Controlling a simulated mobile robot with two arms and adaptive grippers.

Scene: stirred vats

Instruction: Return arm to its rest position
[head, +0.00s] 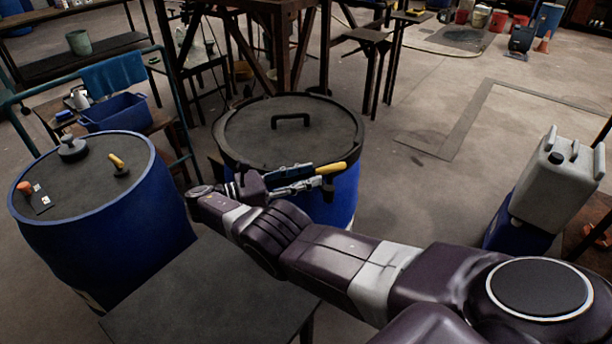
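My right arm comes in from the lower right and reaches left to the front of the middle blue drum (343,195). My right gripper (312,182) is at the front rim of this drum's dark lid (250,135), which has a black bar handle on top. A yellow handle-like piece (332,168) shows right at the gripper's fingers. I cannot tell whether the fingers are shut on it or only beside it. My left gripper is not in view.
A second blue drum (95,240) stands at the left, with a black knob, a yellow-handled piece and an orange-topped piece on its lid. A grey table top (200,300) lies below my arm. A whitish jerrycan (558,185) stands at the right. Open floor lies beyond.

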